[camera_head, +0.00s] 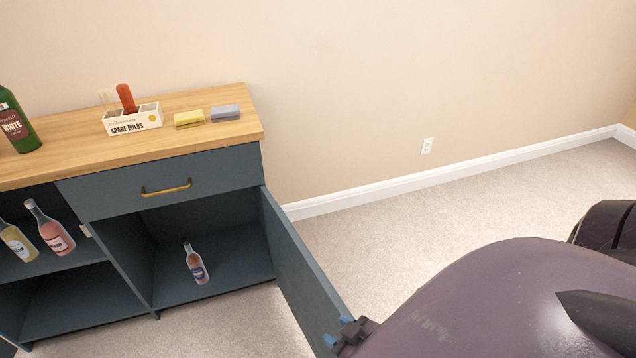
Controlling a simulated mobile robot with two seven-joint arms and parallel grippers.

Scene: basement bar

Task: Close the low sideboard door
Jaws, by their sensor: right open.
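The low sideboard (160,150) is dark blue with a wooden top and stands at the left against the wall. Its door (300,275) is hinged at the right end and stands wide open, sticking out toward me. The compartment behind it is open to view, with a bottle (196,264) standing inside. My right gripper (340,337) is at the door's free lower edge, at the bottom of the picture. It is open, with blue-tipped fingers close to the door's edge; I cannot tell whether they touch it. My left gripper is not in view.
On the top stand a green bottle (16,122), a spare bulbs box (133,119), a yellow sponge (188,119) and a grey-blue block (225,112). Bottles (52,232) stand in the open left shelf. A drawer (165,182) above the compartment is shut. Carpet (400,245) right of the door is clear.

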